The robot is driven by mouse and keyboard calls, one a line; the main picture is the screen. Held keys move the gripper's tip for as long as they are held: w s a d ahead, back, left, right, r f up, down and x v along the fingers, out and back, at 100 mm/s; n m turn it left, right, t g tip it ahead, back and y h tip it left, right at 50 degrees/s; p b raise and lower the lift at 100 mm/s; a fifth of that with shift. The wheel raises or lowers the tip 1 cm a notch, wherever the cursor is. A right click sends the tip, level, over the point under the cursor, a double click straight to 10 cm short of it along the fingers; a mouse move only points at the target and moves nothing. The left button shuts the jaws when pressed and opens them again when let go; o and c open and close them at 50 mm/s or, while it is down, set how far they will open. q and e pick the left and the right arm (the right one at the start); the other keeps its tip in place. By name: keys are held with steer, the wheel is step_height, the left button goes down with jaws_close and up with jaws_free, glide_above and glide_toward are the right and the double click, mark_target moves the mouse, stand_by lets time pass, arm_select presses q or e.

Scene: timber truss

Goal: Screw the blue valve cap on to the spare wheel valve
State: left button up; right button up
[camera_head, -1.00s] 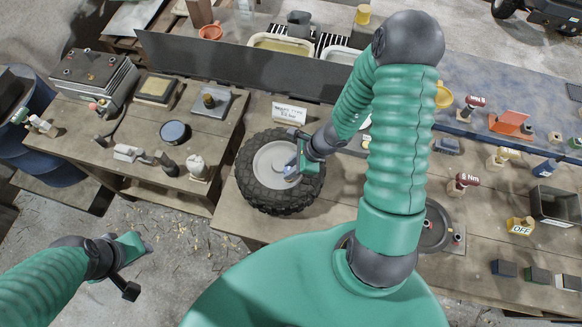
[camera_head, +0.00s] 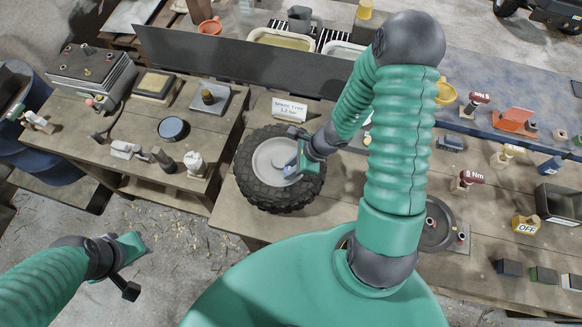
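The spare wheel (camera_head: 262,190) lies flat on the wooden bench, with a black knobbly tyre and a pale grey hub. My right gripper (camera_head: 291,170) is over the right part of the hub, pointing down at it. A small blue bit, probably the valve cap (camera_head: 289,171), shows at its fingertips; the valve itself is hidden by the gripper. Whether the fingers are closed on the cap is too small to tell. My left gripper (camera_head: 133,268) hangs over the floor at the lower left, away from the bench, with its two fingers apart and nothing between them.
A "SPARE TYRE 1.2 bar" sign (camera_head: 290,109) stands behind the wheel. A dark upright panel (camera_head: 240,68) runs behind the bench. A round dark disc (camera_head: 436,226) lies right of my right arm. The left bench holds a battery-like box (camera_head: 92,72) and small parts.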

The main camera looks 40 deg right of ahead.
steer(key=o, duration=0.5)
steer(key=shift+c, duration=0.2)
steer(key=p+v, duration=0.4)
steer(key=v, duration=1.2)
steer(key=shift+r, duration=0.35)
